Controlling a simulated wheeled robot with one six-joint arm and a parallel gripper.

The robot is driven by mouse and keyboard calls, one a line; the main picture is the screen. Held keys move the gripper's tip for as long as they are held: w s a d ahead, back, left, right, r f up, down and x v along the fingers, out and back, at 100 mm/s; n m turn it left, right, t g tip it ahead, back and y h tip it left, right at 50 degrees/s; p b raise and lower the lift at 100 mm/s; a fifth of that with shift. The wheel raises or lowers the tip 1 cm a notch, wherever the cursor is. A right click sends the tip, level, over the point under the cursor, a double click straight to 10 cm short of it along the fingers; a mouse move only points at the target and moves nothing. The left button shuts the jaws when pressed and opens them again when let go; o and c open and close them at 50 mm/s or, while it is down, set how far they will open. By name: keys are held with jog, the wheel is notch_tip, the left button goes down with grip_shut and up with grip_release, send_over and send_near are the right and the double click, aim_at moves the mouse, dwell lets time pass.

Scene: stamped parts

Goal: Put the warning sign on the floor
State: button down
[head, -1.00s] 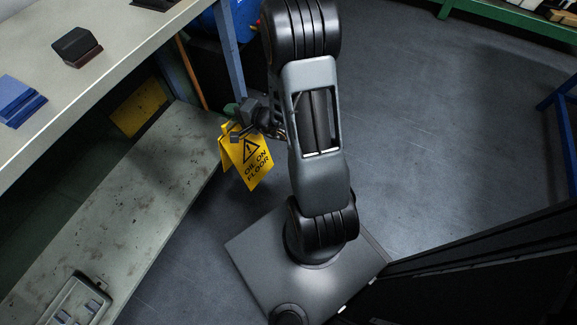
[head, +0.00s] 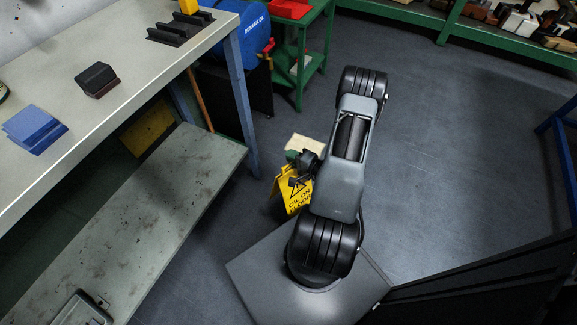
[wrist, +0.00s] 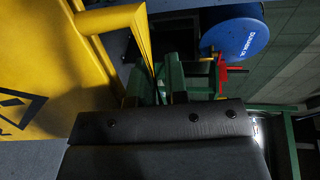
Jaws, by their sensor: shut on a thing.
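The yellow warning sign (head: 294,194), with a black triangle and the words "oil on floor", hangs from my gripper (head: 304,163) in the head view. My gripper is shut on its upper part, and the sign is nearly upright. In the wrist view the sign (wrist: 70,62) fills the left side, close to the camera; its other panel shows edge-on beside it. The grey floor (head: 445,165) lies open to the right of my arm. I cannot tell how high the sign's lower edge is above the floor; my arm hides part of it.
A workbench (head: 130,85) with a lower shelf (head: 150,215) stands at left, its blue leg (head: 241,110) near the sign. A blue drum (head: 245,35) with a red tap and a green stand (head: 300,50) are behind.

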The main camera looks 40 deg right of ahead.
jog(key=w+d+f+b, duration=0.6)
jog(key=w+f, duration=0.4)
jog(key=f, duration=0.2)
jog(key=shift+w+b, duration=0.35)
jog(key=shift+b, duration=0.1)
jog(key=shift+f, duration=0.2)
jog(key=shift+f, duration=0.15)
jog(key=c, duration=1.1)
grip_release()
jog(key=shift+c, duration=0.2)
